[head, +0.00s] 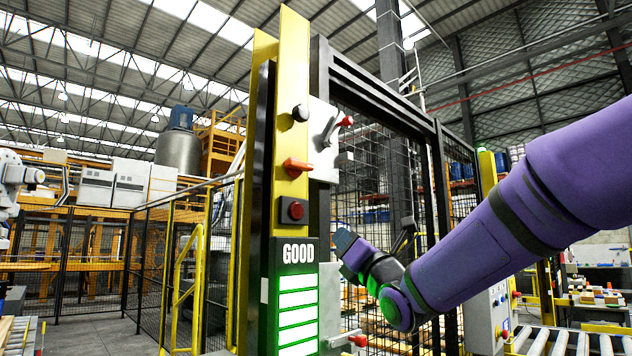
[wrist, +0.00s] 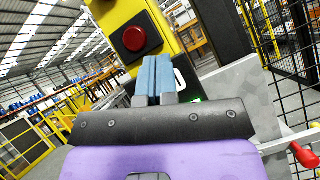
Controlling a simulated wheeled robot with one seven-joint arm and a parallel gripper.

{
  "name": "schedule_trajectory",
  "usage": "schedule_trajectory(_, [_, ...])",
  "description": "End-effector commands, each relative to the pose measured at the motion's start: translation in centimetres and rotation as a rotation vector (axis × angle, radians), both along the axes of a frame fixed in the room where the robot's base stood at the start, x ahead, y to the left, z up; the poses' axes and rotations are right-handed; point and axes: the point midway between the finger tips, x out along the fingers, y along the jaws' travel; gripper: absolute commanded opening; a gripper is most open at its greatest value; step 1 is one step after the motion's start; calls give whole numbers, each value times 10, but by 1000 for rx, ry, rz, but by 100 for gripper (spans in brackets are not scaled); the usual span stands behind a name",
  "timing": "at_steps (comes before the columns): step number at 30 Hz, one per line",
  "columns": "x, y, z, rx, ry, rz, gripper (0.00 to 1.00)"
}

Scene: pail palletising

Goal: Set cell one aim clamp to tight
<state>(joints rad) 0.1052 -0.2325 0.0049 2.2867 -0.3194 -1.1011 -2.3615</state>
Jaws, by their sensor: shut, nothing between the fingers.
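A yellow post (head: 264,35) in the head view carries a black round knob (head: 300,113), an orange-red lever handle (head: 297,167) pointing right and a red button (head: 295,210) in a dark box. A white plate beside it holds a grey lever with a red knob (head: 346,121), tilted up to the right. No label shows which of these is the aim clamp. My gripper (head: 345,240) is right of the post, below these controls and apart from them. In the wrist view its blue fingers (wrist: 154,76) are closed together and empty, with the red button (wrist: 134,38) just beyond.
A panel reading GOOD (head: 298,254) shows lit bars outlined in green. A lower red-knobbed lever (head: 358,340) sticks out near it; a red knob (wrist: 305,155) also shows at the wrist view's right. Black mesh fencing (head: 365,190) stands behind my gripper.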

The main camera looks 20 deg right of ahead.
Motion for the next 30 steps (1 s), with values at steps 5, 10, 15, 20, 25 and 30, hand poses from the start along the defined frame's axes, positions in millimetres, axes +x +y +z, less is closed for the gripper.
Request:
schedule_trajectory(5, [1,4,11,-161,-175,-63,0])
schedule_trajectory(10, [0,5,16,-246,-280,-108,0])
schedule_trajectory(15, [-1,6,18,-274,-316,-125,0])
schedule_trajectory(20, [-2,6,18,-275,-317,-127,0])
schedule_trajectory(25, [-1,6,18,-274,-316,-125,0])
schedule_trajectory(30, [7,10,28,-275,-316,-125,0])
